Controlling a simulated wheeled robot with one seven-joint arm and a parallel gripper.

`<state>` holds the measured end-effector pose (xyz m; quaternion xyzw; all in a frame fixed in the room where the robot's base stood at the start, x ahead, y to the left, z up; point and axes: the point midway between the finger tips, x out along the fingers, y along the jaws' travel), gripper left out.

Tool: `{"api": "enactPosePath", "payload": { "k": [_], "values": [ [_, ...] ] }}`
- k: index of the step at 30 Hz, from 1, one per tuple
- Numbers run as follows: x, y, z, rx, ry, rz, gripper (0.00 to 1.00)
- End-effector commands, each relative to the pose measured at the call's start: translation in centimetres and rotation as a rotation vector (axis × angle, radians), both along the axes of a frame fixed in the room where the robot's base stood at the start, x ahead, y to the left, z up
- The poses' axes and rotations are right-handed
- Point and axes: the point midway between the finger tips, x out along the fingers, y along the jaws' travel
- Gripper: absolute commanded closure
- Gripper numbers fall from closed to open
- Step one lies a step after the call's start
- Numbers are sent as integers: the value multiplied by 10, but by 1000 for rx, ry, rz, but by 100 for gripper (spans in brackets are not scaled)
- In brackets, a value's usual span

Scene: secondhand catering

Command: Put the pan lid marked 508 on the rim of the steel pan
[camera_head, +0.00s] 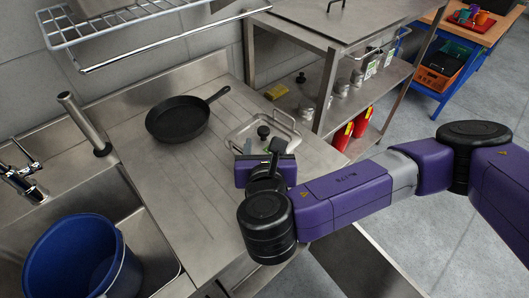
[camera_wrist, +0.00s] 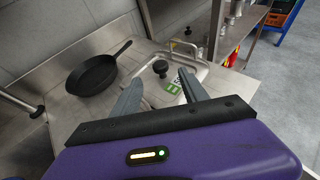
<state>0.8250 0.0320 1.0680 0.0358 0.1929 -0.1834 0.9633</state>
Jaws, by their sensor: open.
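A shallow rectangular steel pan (camera_head: 236,134) with raised handles stands on the steel counter, just beyond my gripper. A black knob (camera_head: 263,131) stands up in its middle, apparently that of a steel lid; whether this lid sits squarely on the rim I cannot tell. The knob also shows in the wrist view (camera_wrist: 160,67), with a green and white label (camera_wrist: 173,88) near it; I cannot read its number. My gripper (camera_head: 263,152) is open and empty. In the wrist view its fingers (camera_wrist: 160,90) point toward the pan, apart from the knob. My gripper hides the pan's near side.
A black frying pan (camera_head: 178,119) lies left of the steel pan. A blue bucket (camera_head: 70,262) is in the sink at lower left. A wire rack (camera_head: 150,14) hangs above the back. A steel shelf unit (camera_head: 325,75) stands close on the right. The counter's left middle is clear.

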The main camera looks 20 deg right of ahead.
Motion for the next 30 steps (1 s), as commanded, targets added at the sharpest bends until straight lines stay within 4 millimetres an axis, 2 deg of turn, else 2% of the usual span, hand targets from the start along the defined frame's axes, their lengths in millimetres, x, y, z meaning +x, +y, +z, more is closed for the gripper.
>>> {"api": "enactPosePath", "payload": {
  "k": [6, 15, 18, 20, 23, 25, 27, 30],
  "values": [
    [-20, 8, 9, 2, -1, 1, 48],
    [-23, 9, 11, 1, 0, 0, 48],
    [-24, 21, 8, 42, 4, 12, 48],
    [-25, 38, 6, 108, 9, 31, 48],
    [-31, 86, 2, 300, 24, 78, 48],
    [-38, 127, 4, 476, 38, 112, 48],
    [-45, 166, 11, 663, 53, 136, 48],
    [-55, 213, 26, 923, 75, 156, 48]
  ]
}}
